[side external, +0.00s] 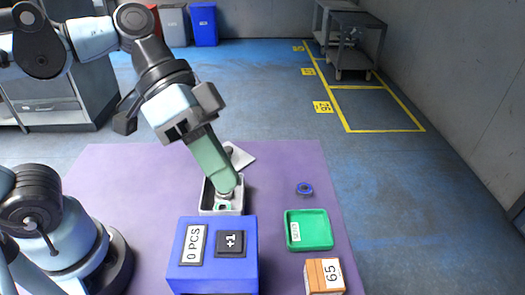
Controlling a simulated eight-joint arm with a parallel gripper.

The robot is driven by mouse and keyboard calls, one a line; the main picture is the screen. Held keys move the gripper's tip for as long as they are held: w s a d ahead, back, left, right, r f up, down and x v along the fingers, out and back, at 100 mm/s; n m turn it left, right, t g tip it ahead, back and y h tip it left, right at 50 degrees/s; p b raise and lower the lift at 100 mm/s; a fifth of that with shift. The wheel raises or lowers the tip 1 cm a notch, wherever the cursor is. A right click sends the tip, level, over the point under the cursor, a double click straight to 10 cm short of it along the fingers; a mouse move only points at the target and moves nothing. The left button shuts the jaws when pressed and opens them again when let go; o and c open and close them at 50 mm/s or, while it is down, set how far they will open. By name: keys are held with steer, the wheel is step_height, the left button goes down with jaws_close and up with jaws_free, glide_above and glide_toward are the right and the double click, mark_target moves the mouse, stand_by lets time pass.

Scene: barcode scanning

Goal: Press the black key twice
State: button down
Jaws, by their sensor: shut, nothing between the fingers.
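The black key (231,242), marked "+1", is on the top of a blue box (217,280) at the front. Beside it on the left, a grey plate (193,244) reads "0 PCS". My gripper (227,191) is shut, with its long green end pointing down and to the right. Its tip is over or inside a grey tray (207,197) behind the blue box, apart from the key. Whether the tip touches anything in the tray cannot be told.
A green tray (311,230) with a white label stands right of the blue box. A cardboard box (325,276) marked "65" is in front of it. A blue ring (304,189) and a pale flat piece (242,157) lie on the purple mat (120,172). The space above the key looks clear.

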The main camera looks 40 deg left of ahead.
mark_target(227, 236)
steer(key=shift+s+d+r+m+g+h, duration=0.4)
steer(key=shift+s+d+r+m+g, duration=0.15)
steer(key=shift+s+d+r, duration=0.25)
steer(key=shift+f, duration=4.35)
steer(key=shift+f, duration=0.15)
steer(key=shift+f, duration=0.3)
steer(key=shift+f, duration=0.4)
steer(key=shift+r, duration=0.85)
